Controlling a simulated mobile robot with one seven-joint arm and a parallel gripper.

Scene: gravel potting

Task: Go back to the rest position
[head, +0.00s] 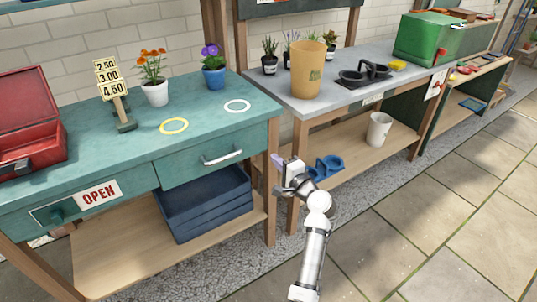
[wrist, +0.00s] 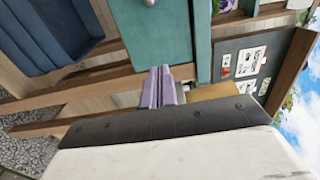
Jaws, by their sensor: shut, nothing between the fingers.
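My gripper (head: 277,161) hangs in the air in front of the gap between the teal counter (head: 95,150) and the grey bench (head: 290,92). Its lilac fingers are together and empty. They also show in the wrist view, where my gripper (wrist: 160,86) appears shut, with the teal wood behind it. In the head view my arm reaches up from the bottom edge, clear of both tables.
On the teal counter stand an orange-flowered pot (head: 155,92), a purple-flowered pot (head: 213,76), a price sign (head: 115,92) and a red toolbox (head: 35,115). A tan container (head: 307,72) stands on the grey bench. Paved floor (head: 450,200) at right is free.

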